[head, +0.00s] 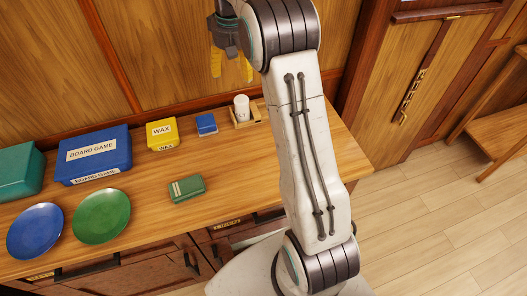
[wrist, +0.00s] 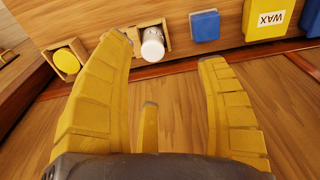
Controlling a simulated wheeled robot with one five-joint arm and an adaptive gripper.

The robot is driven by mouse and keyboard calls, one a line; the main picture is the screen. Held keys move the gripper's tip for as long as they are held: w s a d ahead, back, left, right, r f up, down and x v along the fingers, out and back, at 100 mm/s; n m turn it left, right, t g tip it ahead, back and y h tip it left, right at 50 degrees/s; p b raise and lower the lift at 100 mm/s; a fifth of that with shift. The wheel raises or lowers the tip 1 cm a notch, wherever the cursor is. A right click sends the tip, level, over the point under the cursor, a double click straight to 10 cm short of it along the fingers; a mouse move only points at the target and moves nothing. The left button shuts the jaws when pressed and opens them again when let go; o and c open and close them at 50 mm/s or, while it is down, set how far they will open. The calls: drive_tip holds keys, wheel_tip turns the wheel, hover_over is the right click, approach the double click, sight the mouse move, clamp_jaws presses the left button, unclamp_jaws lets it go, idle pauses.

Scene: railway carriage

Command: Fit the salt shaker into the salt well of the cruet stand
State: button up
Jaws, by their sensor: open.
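A white salt shaker (head: 241,102) stands upright at a small light wooden holder (head: 258,116) near the back of the counter. In the wrist view the shaker (wrist: 152,46) shows its pale top, beside the left fingertip, with the wooden holder (wrist: 164,27) around part of it. I cannot tell whether the shaker is in a well or beside one, nor whether this holder is the cruet stand. My gripper (head: 232,73) is open and empty, above the counter near the wall, apart from the shaker. Its yellow fingers (wrist: 172,50) are spread in the wrist view.
A wooden frame with a round yellow piece (wrist: 66,60) lies left in the wrist view. A blue box (head: 206,124), yellow wax box (head: 163,133) and blue board game box (head: 93,156) line the back. A green case (head: 187,187) and two plates lie in front. The wall is close behind.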

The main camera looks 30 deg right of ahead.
drive_tip(key=s+a+r+n+t, duration=0.1)
drive_tip(key=s+a+r, duration=0.25)
drive_tip(key=s, duration=0.45)
drive_tip(key=s+a+r+t, duration=0.1)
drive_tip(key=s+a+r, duration=0.25)
drive_tip(key=s, duration=0.55)
drive_tip(key=s+f, duration=0.2)
drive_tip(key=s, duration=0.5)
drive_tip(key=s+a+f+t, duration=0.1)
drive_tip(key=s+f, duration=0.1)
drive_tip(key=s, duration=0.5)
drive_tip(key=shift+s+a+f+n, duration=0.2)
drive_tip(key=shift+a+f+n, duration=0.1)
drive_tip(key=shift+f+n, duration=0.1)
drive_tip(key=shift+d, duration=0.15)
